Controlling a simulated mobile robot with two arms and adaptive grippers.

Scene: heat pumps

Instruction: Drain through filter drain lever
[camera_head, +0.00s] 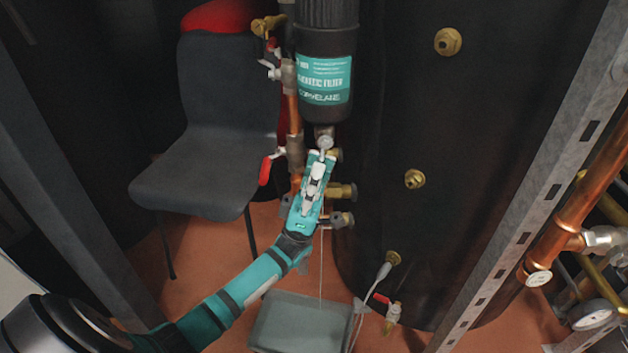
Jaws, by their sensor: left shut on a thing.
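The black magnetic filter (326,62) with a teal label hangs upright at the top centre. A small drain valve (325,142) sits at its lower end. My left gripper (321,160) reaches up from below and is shut on the filter drain lever, just under the filter. The lever is mostly hidden by the gripper. A thin pale vertical line, like a stream of water, runs down from beside the gripper to a grey container (262,332) on the floor. My right gripper is not in view.
A large dark tank (440,120) with brass fittings stands close on the right. A red-handled valve (266,168) and copper pipe are just left of the gripper. A grey chair (205,165) stands behind. Metal frame posts (545,170) bound both sides.

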